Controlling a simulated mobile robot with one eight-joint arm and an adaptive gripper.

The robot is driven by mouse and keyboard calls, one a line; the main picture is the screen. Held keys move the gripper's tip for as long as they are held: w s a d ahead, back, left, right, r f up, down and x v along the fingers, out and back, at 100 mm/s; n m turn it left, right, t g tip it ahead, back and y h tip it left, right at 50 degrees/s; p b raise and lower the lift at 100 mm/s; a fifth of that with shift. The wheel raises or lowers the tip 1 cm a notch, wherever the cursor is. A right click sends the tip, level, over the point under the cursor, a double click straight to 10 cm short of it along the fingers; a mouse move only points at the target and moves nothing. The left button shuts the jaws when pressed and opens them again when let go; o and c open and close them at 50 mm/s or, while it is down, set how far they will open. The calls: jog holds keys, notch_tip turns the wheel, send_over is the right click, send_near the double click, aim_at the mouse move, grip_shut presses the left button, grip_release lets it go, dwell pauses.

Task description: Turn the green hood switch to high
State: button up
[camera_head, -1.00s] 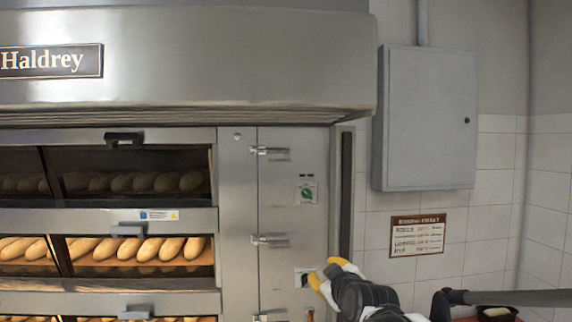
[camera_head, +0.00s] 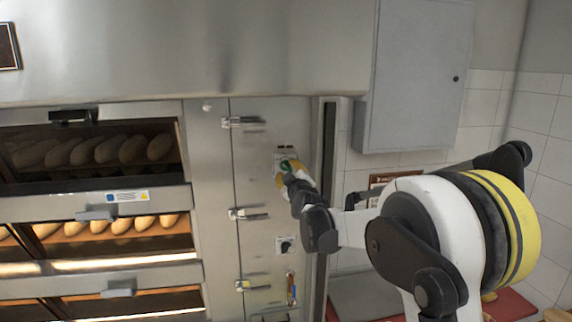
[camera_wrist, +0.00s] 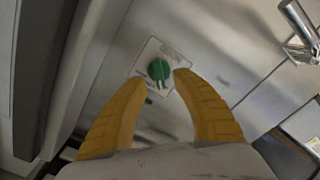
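The green hood switch (camera_wrist: 159,70) is a round knob on a pale square plate on the steel oven front, ahead of my gripper in the wrist view. In the head view the green switch (camera_head: 287,165) is partly covered by my gripper (camera_head: 284,178). In the wrist view my gripper (camera_wrist: 160,82) has two yellow fingers spread apart, with the knob showing between and just beyond their tips. I cannot tell whether a finger touches it. The printing on the plate is too small to read.
A dark knob (camera_head: 286,246) sits on a plate below. Steel latches (camera_head: 241,122) line the panel's left side. A grey wall cabinet (camera_head: 415,75) hangs to the right. Deck ovens with loaves (camera_head: 145,150) stand at left. A dark vertical strip (camera_head: 327,150) borders the panel.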

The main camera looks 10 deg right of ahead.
aim_at(286, 167)
jog(key=shift+w, duration=1.2)
grip_shut()
jog(key=shift+r, duration=0.1)
